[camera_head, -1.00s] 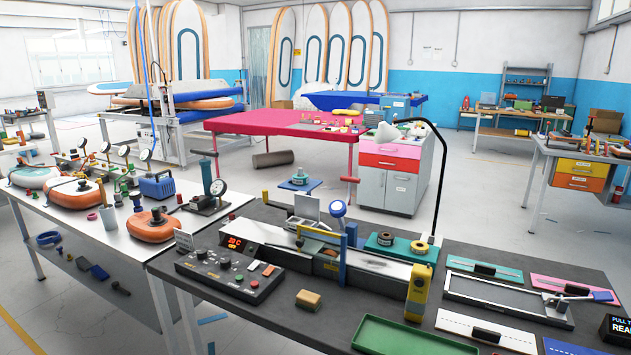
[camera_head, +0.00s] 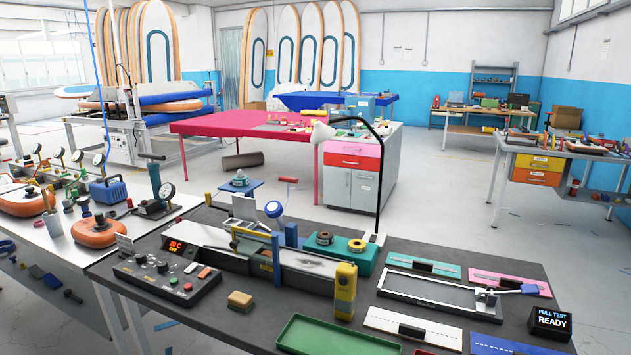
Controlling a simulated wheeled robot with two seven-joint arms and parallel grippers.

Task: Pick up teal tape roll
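No roll in view is clearly teal all over. A small teal round item (camera_head: 240,179) sits on a blue stool behind the dark workbench; it is too small to tell whether it is a tape roll. On a green-teal block (camera_head: 341,257) at the back of the bench lie two rolls. One is a yellowish-brown roll (camera_head: 325,238), and the other is a dark roll with a reddish centre (camera_head: 357,246). Neither of my grippers shows in the head view.
The dark workbench (camera_head: 250,327) fills the foreground, with a control box (camera_head: 165,277), a yellow device (camera_head: 345,291), a green tray (camera_head: 335,336) and a metal frame (camera_head: 425,295) on it. A black lamp pole rises behind the block. Grey floor is open at the right behind the bench.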

